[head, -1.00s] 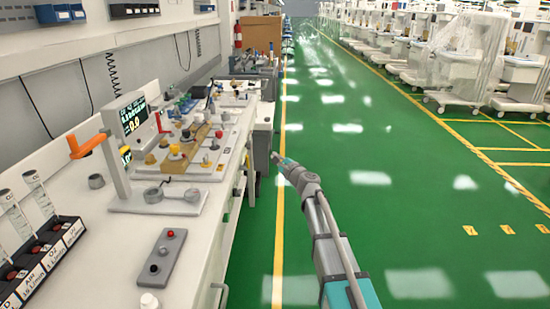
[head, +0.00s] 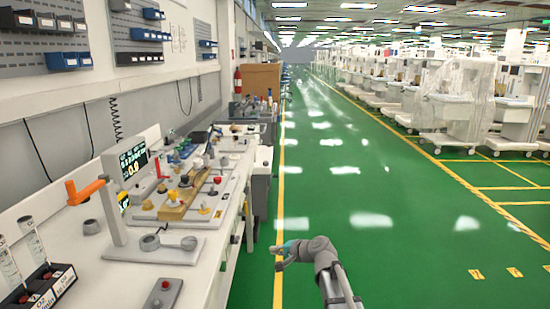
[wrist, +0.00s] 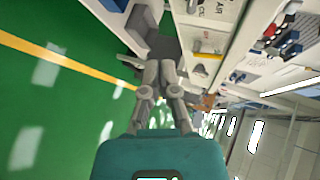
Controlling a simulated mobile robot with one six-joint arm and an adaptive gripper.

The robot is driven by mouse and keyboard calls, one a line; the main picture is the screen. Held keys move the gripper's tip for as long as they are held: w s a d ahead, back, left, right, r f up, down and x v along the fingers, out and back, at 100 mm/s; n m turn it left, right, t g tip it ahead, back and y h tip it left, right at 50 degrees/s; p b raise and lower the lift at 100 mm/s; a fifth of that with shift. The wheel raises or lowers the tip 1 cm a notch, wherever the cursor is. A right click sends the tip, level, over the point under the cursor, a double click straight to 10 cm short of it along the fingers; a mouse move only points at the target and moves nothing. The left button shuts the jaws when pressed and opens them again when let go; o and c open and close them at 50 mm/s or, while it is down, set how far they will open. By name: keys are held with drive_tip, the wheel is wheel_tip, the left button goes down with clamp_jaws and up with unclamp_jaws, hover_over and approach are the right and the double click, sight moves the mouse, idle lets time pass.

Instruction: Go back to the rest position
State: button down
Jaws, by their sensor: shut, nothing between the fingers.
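My gripper (head: 279,254) is at the end of my arm in the lower middle of the head view, over the green floor beside the bench's front edge. It is shut and empty. In the wrist view my gripper (wrist: 160,72) shows its grey fingers together, pointing away from the teal housing. It touches nothing that I can see.
The white workbench (head: 75,262) runs along the left. It bears a display (head: 126,165), an orange handle (head: 85,191) and a valve board (head: 190,200). Wrapped carts (head: 450,110) stand at the right. The green floor (head: 400,250) between is clear.

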drive_tip(key=s+d+f+n+g+h, duration=0.45)
drive_tip(key=s+d, duration=0.45)
drive_tip(key=s, duration=0.3)
drive_tip(key=s+d+f+n+g+h, duration=0.3)
drive_tip(key=s+d+f+h, duration=0.4)
drive_tip(key=s, duration=0.4)
wheel_tip(320, 180, up, 28)
drive_tip(key=y+p, duration=0.1)
drive_tip(key=p, duration=2.5)
drive_tip(key=shift+d+f+p, duration=0.2)
drive_tip(key=shift+d+p, duration=0.15)
drive_tip(key=shift+d, duration=0.05)
drive_tip(key=c, duration=1.3)
unclamp_jaws()
drive_tip(key=shift+m, duration=0.25)
drive_tip(key=shift+c, duration=0.2)
